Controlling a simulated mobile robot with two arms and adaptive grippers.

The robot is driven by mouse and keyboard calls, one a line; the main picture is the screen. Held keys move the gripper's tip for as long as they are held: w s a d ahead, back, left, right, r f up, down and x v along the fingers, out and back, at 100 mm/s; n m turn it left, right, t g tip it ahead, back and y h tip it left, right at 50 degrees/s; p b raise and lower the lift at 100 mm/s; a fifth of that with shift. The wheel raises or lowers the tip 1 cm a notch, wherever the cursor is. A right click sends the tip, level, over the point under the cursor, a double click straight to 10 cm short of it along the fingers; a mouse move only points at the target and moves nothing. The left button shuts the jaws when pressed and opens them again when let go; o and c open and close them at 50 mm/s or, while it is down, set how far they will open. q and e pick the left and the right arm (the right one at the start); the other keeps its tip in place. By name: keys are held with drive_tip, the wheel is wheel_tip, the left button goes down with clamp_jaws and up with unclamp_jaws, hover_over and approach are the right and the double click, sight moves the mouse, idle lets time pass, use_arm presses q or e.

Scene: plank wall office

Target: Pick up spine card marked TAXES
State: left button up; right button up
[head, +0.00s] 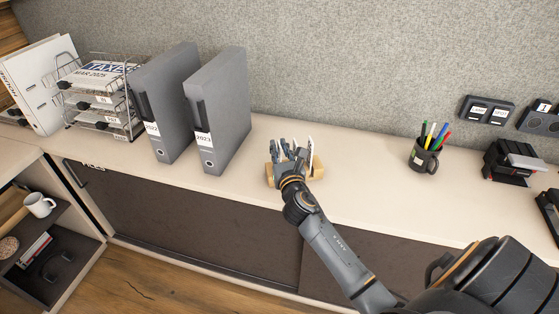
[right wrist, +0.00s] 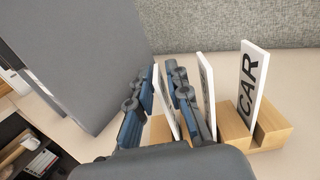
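My right gripper (head: 287,152) is low over a wooden card holder (head: 319,172) on the counter, and hides part of it. In the right wrist view the holder (right wrist: 272,128) has upright white cards in its slots. The rightmost card (right wrist: 251,85) reads CAR. A middle card (right wrist: 207,92) stands just right of the fingers, its lettering mostly hidden. Another card (right wrist: 163,100) shows edge-on between the two fingers (right wrist: 160,95), which look apart around it; its marking is hidden. A sheet marked TAXES MAR 2025 (head: 103,70) lies on the wire letter tray. My left gripper is out of view.
Two grey binders (head: 222,110) stand left of the holder, the nearer one close to the gripper. A pen mug (head: 424,157) and a black device (head: 512,162) are to the right. The counter between holder and mug is clear. A grey panel rises behind.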

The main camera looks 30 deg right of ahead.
clamp_jaws()
